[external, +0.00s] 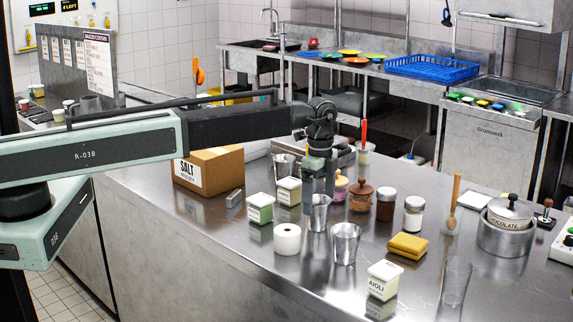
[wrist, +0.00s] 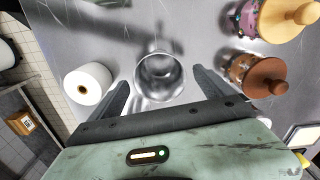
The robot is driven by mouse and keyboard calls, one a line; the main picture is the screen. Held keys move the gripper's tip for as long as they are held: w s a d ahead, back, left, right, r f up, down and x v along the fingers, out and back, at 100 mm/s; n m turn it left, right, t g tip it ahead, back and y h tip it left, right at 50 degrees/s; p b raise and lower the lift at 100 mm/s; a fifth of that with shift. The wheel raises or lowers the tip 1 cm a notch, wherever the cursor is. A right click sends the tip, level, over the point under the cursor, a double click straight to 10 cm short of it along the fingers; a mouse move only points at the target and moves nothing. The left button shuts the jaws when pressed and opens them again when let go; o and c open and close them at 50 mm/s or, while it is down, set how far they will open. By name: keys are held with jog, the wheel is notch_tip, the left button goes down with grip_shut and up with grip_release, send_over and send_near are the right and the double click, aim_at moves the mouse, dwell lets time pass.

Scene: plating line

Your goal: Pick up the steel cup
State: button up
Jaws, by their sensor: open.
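A shiny steel cup (external: 320,215) stands upright on the metal counter directly below my gripper (external: 319,192). My gripper points down with its jaws open. In the wrist view the round mouth of the cup (wrist: 160,77) lies between the two dark fingers, with a gap on each side. Whether the fingertips reach below the rim is hard to tell. A second, similar steel cup (external: 345,244) stands nearer the camera to the right. Another metal cup (external: 283,168) stands behind, partly hidden by my arm.
A white roll (external: 287,239) stands close on the left. A brown lidded jar (external: 361,197) and a pink jar (external: 341,187) stand close on the other side. Labelled tubs (external: 260,208), a yellow sponge (external: 408,245), an AIOLI tub (external: 384,280) and a clear glass (external: 455,282) are around.

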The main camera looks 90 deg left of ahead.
aim_at(317, 217)
notch_tip(317, 217, down, 7)
jog(key=b, duration=0.5)
jog(key=shift+s+a+r, duration=0.1)
jog(key=shift+s+r, duration=0.05)
jog(key=shift+r, duration=0.25)
jog(key=c, duration=1.5)
notch_tip(317, 217, up, 10)
jog(key=p, duration=1)
